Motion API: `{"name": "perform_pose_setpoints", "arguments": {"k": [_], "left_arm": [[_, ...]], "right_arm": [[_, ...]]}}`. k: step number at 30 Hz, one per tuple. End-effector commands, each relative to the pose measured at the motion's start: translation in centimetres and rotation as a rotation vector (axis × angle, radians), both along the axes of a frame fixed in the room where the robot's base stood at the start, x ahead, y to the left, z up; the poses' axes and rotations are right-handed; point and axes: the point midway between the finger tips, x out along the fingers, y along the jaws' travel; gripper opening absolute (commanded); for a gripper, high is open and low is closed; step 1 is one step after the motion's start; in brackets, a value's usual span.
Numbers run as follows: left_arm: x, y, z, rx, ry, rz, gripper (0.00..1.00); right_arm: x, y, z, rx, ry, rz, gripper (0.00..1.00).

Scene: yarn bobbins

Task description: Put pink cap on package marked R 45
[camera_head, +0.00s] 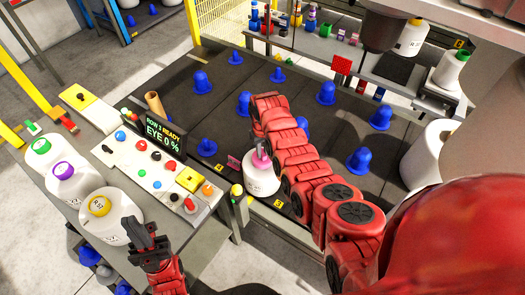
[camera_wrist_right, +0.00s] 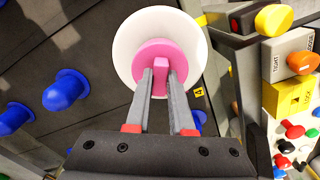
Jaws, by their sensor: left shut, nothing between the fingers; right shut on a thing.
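The pink cap (camera_wrist_right: 152,48) is over the top of a white package (camera_wrist_right: 128,42) in the right wrist view. My right gripper (camera_wrist_right: 161,78) is shut on the cap's upright tab. From these views I cannot tell whether the cap rests on the package or hovers just above it. In the head view this white package (camera_head: 262,182) stands at the near edge of the dark belt, below my right arm. Its marking cannot be read. My left gripper (camera_head: 144,232) is shut and empty beside the side table, near the package with the yellow cap (camera_head: 100,206).
The side table holds white packages with green (camera_head: 41,146) and purple (camera_head: 63,170) caps and a control panel (camera_head: 150,165) with buttons. Several blue pegs (camera_head: 326,93) stand on the dark belt. A white cylinder (camera_head: 427,155) stands at right.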

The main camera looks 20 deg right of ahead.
Motion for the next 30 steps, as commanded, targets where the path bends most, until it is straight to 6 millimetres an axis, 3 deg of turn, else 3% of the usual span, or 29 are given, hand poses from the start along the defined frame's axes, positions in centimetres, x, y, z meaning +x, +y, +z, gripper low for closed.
{"name": "perform_pose_setpoints", "arguments": {"k": [6, 7, 13, 23, 30], "left_arm": [[0.0, 0.0, -0.5, 0.000, 0.000, 0.000, 0.00], [0.0, 0.0, -0.5, 0.000, 0.000, 0.000, 0.00], [0.0, 0.0, -0.4, 0.000, 0.000, 0.000, 0.00], [0.0, 0.0, -0.4, 0.000, 0.000, 0.000, 0.00], [0.0, 0.0, -1.2, 0.000, 0.000, 0.000, 0.00]], "right_arm": [[0.0, 0.0, -0.5, 0.000, 0.000, 0.000, 0.00], [0.0, 0.0, -0.5, 0.000, 0.000, 0.000, 0.23], [0.0, 0.0, -0.4, 0.000, 0.000, 0.000, 0.56], [0.0, 0.0, -0.3, 0.000, -0.001, 0.000, 0.56], [0.2, 0.0, 1.5, 0.000, -0.006, 0.000, 0.56]]}}
